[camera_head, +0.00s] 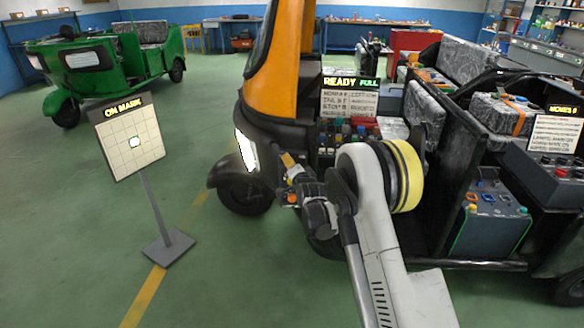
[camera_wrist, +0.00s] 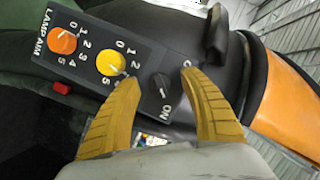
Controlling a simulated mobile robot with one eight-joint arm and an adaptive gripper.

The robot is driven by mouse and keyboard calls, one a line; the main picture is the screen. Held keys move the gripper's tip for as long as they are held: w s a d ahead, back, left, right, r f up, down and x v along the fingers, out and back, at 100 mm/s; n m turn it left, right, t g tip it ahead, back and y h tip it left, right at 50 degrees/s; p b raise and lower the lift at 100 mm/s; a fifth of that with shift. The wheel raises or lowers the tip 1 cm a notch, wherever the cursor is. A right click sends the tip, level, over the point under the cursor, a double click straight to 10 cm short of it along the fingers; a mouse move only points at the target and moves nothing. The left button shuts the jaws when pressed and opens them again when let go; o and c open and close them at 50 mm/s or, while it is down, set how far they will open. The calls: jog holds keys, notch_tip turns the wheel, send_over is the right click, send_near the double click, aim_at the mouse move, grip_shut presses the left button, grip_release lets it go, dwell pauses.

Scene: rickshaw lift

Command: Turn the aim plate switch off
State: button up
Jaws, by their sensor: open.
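A dark panel marked "LAMP AIM" (camera_wrist: 105,50) shows in the wrist view, with an orange dial (camera_wrist: 62,41), a yellow dial (camera_wrist: 111,63) and a black rotary switch (camera_wrist: 161,87). My gripper (camera_wrist: 162,76) is open, with its yellow fingers on either side of the black switch. I cannot tell whether they touch it. Lettering beside the switch is partly hidden by the right finger. In the head view, my gripper (camera_head: 287,178) is at the rickshaw's front. The aim plate (camera_head: 131,146) stands left on a post, lit, reading "ON MARK", with a bright spot near its middle.
The orange and black rickshaw (camera_head: 288,70) stands close by, its headlamp (camera_head: 246,150) lit. A control box (camera_head: 490,222) is at right. A green rickshaw (camera_head: 95,62) stands behind. Floor around the aim plate's base (camera_head: 168,247) is clear.

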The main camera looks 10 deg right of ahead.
grip_shut()
jog(key=n+g+h+p, duration=0.1)
jog(key=n, duration=0.2)
jog(key=shift+r, duration=0.1)
jog(key=n+g+h+p, duration=0.1)
jog(key=n+h, duration=0.1)
jog(key=n, duration=0.1)
jog(key=shift+a, duration=0.1)
jog(key=n+g+h, duration=0.1)
jog(key=n+h, duration=0.1)
jog(key=n, duration=0.1)
jog(key=shift+h, duration=0.3)
jog(key=shift+n+h, duration=1)
jog(key=shift+n, duration=0.6)
